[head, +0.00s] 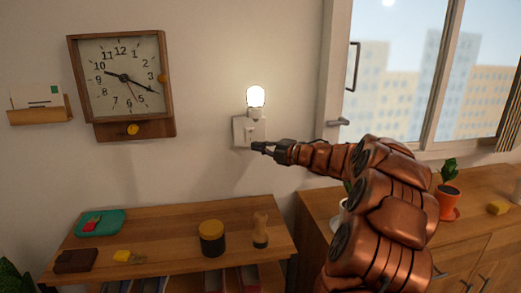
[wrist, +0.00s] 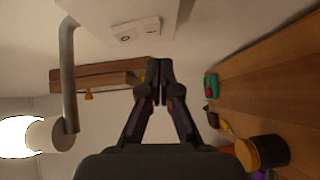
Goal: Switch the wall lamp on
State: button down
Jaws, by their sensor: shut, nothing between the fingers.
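The wall lamp (head: 256,97) glows bright white on the wall; its lit bulb also shows at the left edge of the wrist view (wrist: 18,138). Just below it is a white switch plate (head: 239,131), which shows at the top of the wrist view with a small white rocker (wrist: 136,32). My gripper (head: 256,147) is shut and empty, with its tips close to the plate's lower right in the head view. In the wrist view the closed fingertips (wrist: 159,66) are below the rocker in the picture. I cannot tell whether they touch the plate.
A wooden clock (head: 122,88) and a letter holder (head: 40,115) hang to the left. The shelf below (head: 175,240) bears a black-and-yellow jar (head: 212,238), a wooden mill (head: 261,230) and a teal tray (head: 113,218). A window and a potted plant (head: 449,190) are to the right.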

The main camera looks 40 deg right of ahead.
jog(key=f+b+v, duration=0.1)
jog(key=v, duration=0.9)
jog(key=shift+s+a+f, duration=0.2)
jog(key=shift+s+f, duration=0.15)
jog(key=shift+s, duration=0.05)
dwell(0.5)
